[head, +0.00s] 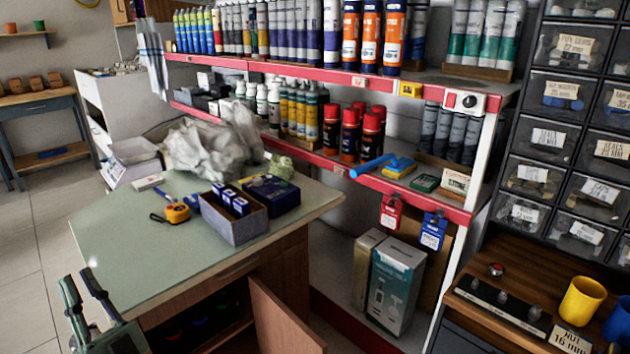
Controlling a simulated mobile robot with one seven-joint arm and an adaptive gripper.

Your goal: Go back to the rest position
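My gripper (76,277) shows at the lower left of the head view, with its two dark fingers pointing up and apart. It is open and nothing shows between the fingers. It is in front of the near left edge of the green-topped counter (130,255). The rest of my arm is mostly out of view.
The counter holds a box of small blue cartons (232,222), an orange tape measure (177,213) and crumpled plastic (215,143). A cabinet door (285,315) stands open below. Red-edged shelves (330,75) hold cans and tubes. Drawers (567,90) and yellow cup (582,301) are right. Floor (30,250) is clear left.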

